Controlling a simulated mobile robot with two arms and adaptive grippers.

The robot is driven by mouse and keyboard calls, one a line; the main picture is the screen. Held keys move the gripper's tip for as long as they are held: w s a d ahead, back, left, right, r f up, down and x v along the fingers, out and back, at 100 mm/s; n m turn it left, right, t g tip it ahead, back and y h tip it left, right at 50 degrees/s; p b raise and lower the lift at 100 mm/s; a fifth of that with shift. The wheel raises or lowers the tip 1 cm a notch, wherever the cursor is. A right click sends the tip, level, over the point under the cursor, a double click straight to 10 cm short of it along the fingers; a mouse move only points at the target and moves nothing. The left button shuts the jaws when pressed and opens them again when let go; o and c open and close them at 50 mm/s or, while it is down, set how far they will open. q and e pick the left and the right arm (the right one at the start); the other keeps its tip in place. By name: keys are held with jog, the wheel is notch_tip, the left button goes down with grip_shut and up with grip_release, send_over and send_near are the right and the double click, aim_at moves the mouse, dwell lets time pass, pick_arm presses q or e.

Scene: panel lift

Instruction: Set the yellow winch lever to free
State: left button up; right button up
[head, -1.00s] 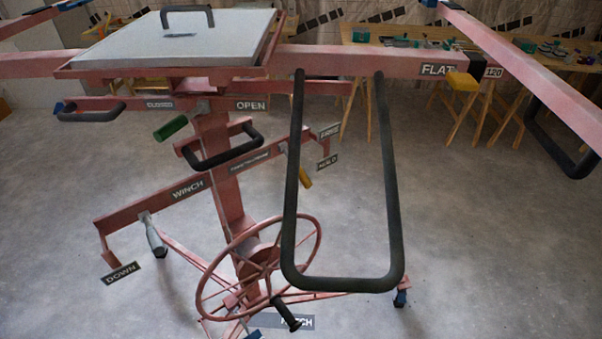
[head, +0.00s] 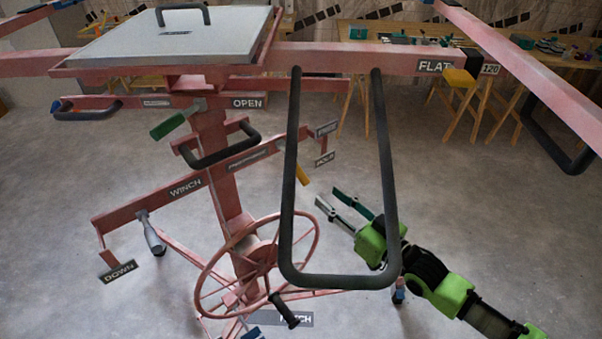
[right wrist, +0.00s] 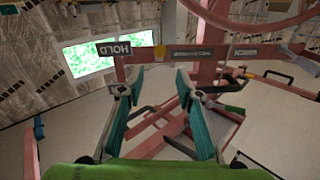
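The yellow winch lever (head: 302,175) hangs from a pivot near the right end of the pink winch bar (head: 215,177) in the head view. It slants down and right, on the side of the HOLD sign (head: 324,159). The FREE sign (head: 327,129) is just above that. My right gripper (head: 327,196) is open and empty, just right of and below the lever, apart from it, and seen through the black loop handle. In the right wrist view its fingers (right wrist: 160,72) are spread, with a small yellow patch ahead between them, maybe the lever. My left gripper is out of view.
The black loop handle (head: 388,170) hangs in front of my right gripper. A pink handwheel (head: 205,285) stands below left of it. Workbenches stand behind.

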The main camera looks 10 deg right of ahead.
aim_at(306, 178)
jog(key=p+x, duration=0.1)
jog(key=x, duration=1.1)
jog(key=shift+w+p, duration=0.1)
jog(key=shift+p, duration=0.3)
grip_shut()
